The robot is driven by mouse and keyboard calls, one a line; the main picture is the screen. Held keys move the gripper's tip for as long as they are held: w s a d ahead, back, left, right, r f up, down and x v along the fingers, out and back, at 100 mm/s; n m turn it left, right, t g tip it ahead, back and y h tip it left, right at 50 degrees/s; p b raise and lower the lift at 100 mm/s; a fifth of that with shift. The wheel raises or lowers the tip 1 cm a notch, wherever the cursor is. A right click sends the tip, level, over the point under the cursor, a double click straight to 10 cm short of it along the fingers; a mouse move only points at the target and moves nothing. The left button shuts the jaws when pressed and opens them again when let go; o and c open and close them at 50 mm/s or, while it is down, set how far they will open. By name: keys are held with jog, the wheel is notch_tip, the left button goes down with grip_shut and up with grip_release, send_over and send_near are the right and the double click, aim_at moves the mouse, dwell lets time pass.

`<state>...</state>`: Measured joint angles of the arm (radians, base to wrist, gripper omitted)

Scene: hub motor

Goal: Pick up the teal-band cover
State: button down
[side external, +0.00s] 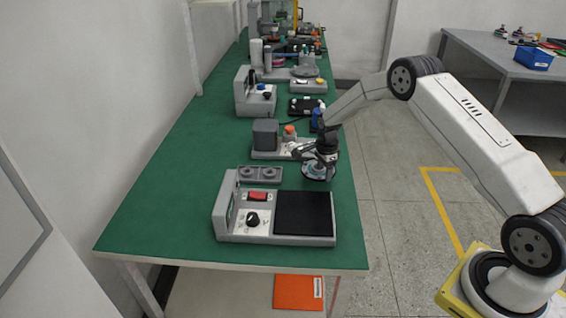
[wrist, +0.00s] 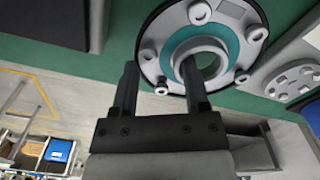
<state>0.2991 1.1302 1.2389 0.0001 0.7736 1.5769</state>
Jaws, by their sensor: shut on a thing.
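The teal-band cover (side external: 318,175) is a round pale-grey disc with a teal ring around its centre hole and several bosses near its rim. It is at the right edge of the green table in the side view, and large at the top of the wrist view (wrist: 165,28). My gripper (wrist: 159,66) is shut on it, with one finger in the centre hole and the other outside the rim. In the side view my gripper (side external: 322,155) is right above the cover and hides part of it. I cannot tell whether the cover touches the table.
A grey device with a black pad (side external: 303,213), a knob and a red switch stands in front. A grey holder with two round recesses (side external: 260,174) is to the left. Another grey fixture (side external: 266,138) stands behind. Open floor lies right of the table (side external: 180,190).

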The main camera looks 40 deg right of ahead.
jog(key=s+a+r, duration=0.3)
jog(key=s+r, duration=0.6)
jog(key=s, duration=0.3)
jog(key=shift+s+a, duration=0.15)
jog(key=shift+s, duration=0.25)
jog(key=shift+a+r, duration=0.1)
dwell(0.4)
